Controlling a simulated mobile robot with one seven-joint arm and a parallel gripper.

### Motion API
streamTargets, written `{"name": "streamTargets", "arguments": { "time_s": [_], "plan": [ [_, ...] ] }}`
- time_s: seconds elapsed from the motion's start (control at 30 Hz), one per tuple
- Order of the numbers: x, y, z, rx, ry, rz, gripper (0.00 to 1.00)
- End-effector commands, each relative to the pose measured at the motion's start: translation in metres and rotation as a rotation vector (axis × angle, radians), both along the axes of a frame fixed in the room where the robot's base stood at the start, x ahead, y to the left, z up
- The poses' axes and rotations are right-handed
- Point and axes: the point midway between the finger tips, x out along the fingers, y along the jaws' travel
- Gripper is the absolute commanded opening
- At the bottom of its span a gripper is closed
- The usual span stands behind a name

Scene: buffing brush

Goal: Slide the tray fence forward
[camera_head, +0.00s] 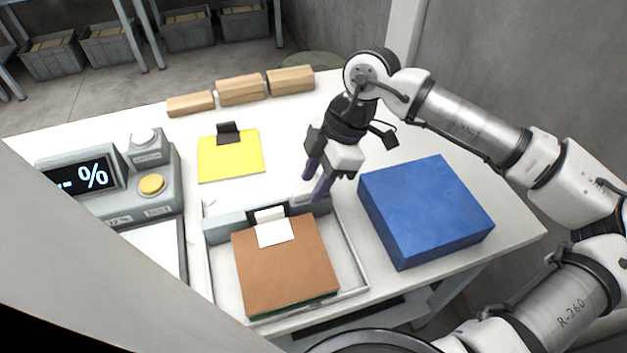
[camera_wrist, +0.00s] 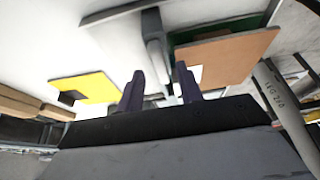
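The tray fence (camera_head: 232,224) is a grey bar across the back of a shallow white tray (camera_head: 352,284). A brown board (camera_head: 285,268) with a white label lies in the tray in front of the fence. My gripper (camera_head: 315,181) points down at the fence's right end, its two dark purple fingers apart. In the wrist view the fence (camera_wrist: 154,36) runs toward the gap between my fingers (camera_wrist: 160,84). I cannot tell whether either finger touches it. The brown board (camera_wrist: 232,56) also shows there, right of the fence.
A blue block (camera_head: 424,212) stands right of the tray, close to my gripper. A yellow clipboard (camera_head: 230,157) lies behind the fence. Several wooden blocks (camera_head: 241,90) line the back edge. A grey console (camera_head: 150,195) with a percent display stands at left.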

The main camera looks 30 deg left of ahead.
Motion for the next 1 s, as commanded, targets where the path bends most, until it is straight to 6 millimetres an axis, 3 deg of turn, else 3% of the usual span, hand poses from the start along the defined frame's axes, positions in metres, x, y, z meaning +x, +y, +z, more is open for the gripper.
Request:
{"name": "streamTargets", "arguments": {
  "time_s": [0.5,0.7,1.0],
  "plan": [
    [0.031,-0.027,0.098,-0.001,-0.003,-0.003,0.36],
    [0.036,-0.032,0.115,-0.001,-0.002,0.000,0.36],
    [0.036,-0.033,0.117,-0.001,-0.001,0.000,0.36]
  ]
}}
